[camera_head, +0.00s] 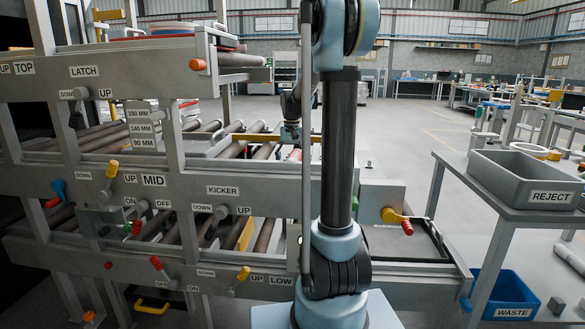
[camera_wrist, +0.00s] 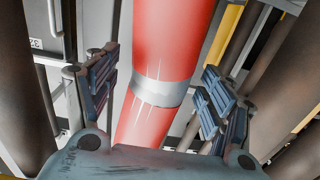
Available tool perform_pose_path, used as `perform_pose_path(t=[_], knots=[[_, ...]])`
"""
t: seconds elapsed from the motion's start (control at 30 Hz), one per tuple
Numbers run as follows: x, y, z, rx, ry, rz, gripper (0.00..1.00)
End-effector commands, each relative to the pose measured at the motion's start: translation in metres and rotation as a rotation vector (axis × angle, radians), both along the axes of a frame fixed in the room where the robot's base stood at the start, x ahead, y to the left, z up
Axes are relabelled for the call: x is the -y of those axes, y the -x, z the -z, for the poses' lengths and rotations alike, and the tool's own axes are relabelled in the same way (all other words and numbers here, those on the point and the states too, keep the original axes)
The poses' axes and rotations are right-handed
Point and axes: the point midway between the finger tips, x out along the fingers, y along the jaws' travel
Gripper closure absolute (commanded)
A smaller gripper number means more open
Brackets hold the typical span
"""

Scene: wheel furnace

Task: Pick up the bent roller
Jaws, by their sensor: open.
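In the wrist view a red roller (camera_wrist: 174,40) with a grey band crosses the middle, running from the top edge down to my gripper's palm. Its line seems to kink slightly at the band, as a bent roller's would. My gripper (camera_wrist: 160,90) is open, with one dark ribbed finger on each side of the red roller and a visible gap to each. In the head view my gripper (camera_head: 291,134) is small and partly hidden by my arm, over the conveyor's middle level. A bit of red (camera_head: 295,155) shows just below it.
Dark straight rollers (camera_head: 265,152) lie on either side, close to the fingers. The grey conveyor frame (camera_head: 150,185) carries several levers and a yellow rail (camera_head: 270,138). A grey REJECT bin (camera_head: 525,180) stands on a table at right, with a blue WASTE bin (camera_head: 505,298) below.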

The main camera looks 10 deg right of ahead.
Motion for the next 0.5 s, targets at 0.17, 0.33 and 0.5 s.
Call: perform_pose_path(t=[0.17,0.33,0.5], knots=[[-0.0004,0.0,0.0003,0.0,0.0,-0.001,0.25],[-0.0009,-0.0001,0.0002,0.0,0.0,-0.002,0.57],[-0.0009,0.0,0.0002,0.0,0.0,-0.002,0.95]])
